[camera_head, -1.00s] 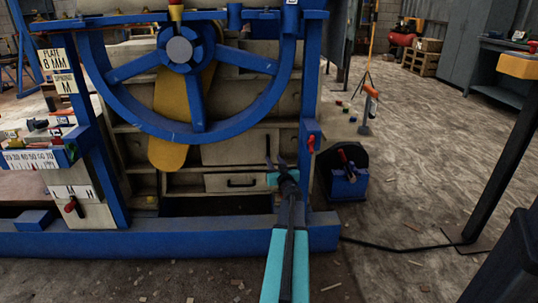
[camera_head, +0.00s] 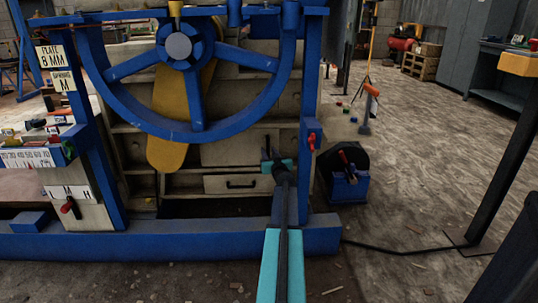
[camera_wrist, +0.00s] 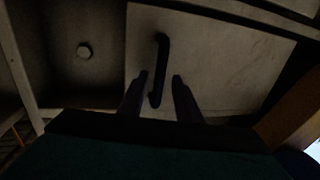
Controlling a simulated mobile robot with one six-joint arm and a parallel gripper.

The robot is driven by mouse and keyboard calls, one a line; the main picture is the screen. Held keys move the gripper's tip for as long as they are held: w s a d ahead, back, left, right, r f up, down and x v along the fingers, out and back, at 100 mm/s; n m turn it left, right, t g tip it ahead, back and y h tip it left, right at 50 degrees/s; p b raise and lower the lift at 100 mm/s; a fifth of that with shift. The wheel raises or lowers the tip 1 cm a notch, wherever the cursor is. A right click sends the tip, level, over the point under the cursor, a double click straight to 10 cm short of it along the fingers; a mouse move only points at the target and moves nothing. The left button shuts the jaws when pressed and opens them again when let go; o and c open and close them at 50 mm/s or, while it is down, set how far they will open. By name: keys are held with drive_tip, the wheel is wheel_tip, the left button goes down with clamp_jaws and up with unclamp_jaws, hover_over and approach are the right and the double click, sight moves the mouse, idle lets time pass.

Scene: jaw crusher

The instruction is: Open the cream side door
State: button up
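The cream side door (camera_head: 228,152) is a flat panel in the machine's side, behind the blue wheel. In the wrist view a cream panel (camera_wrist: 222,62) fills the upper right and looks closed. It bears a black bar handle (camera_wrist: 161,55). My gripper (camera_head: 269,157) is at the door's right side in the head view and hides part of it. In the wrist view its two dark fingers (camera_wrist: 159,84) are apart, with the handle's lower end between them. Whether they touch the handle, I cannot tell.
A cream drawer (camera_head: 238,184) with a black handle sits below. The blue spoked wheel (camera_head: 197,97) hangs close above my arm. A blue base beam (camera_head: 170,239) crosses in front. A black-and-blue box (camera_head: 346,180) stands to the right. The floor farther right is mostly clear.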

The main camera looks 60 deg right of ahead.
drive_tip(key=shift+c, duration=0.3)
clamp_jaws()
drive_tip(key=shift+a, duration=0.1)
